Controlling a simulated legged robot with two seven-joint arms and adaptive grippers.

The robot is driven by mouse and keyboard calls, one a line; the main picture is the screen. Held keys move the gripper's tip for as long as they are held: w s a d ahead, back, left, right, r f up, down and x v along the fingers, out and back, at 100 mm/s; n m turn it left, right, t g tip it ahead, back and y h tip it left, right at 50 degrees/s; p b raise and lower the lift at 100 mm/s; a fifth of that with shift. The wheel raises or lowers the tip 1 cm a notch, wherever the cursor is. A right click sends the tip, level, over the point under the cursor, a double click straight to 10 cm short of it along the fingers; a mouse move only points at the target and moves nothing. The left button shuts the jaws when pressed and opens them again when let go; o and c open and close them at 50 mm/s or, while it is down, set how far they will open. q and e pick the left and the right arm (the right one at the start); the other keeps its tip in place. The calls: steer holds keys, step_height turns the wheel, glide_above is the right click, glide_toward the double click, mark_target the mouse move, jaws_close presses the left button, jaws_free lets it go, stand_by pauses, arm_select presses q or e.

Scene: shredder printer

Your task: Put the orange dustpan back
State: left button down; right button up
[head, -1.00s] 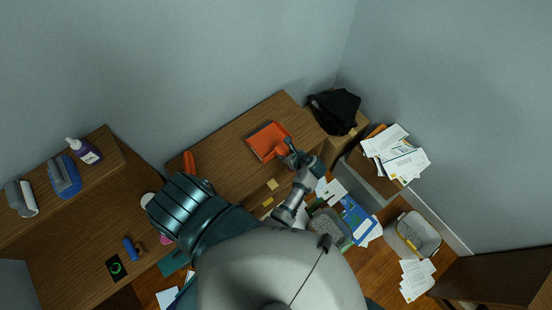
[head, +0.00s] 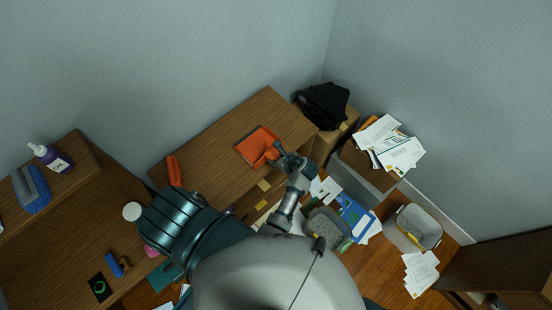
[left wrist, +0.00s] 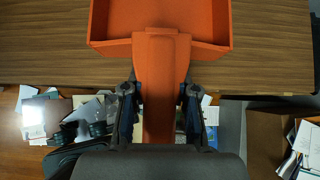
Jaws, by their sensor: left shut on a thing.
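The orange dustpan (head: 254,146) is at the wooden cabinet top, near its right end. Whether it touches the wood is unclear. My left gripper (head: 279,160) is shut on its handle. In the left wrist view the dustpan's pan (left wrist: 160,18) is over the wood, and its handle (left wrist: 160,85) runs between the fingers of the left gripper (left wrist: 159,100). My right gripper is not in view.
An orange object (head: 174,170) lies at the cabinet's left end. A black bag (head: 322,104) sits on a box at the right. Bins, including a grey one (head: 418,228), and papers (head: 421,273) crowd the floor. The cabinet top's (head: 215,150) middle is clear.

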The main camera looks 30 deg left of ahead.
arm_select(q)
steer(key=shift+d, duration=0.25)
steer(key=shift+a+f, duration=0.15)
steer(key=shift+f, duration=0.3)
steer(key=c, duration=0.8)
jaws_free()
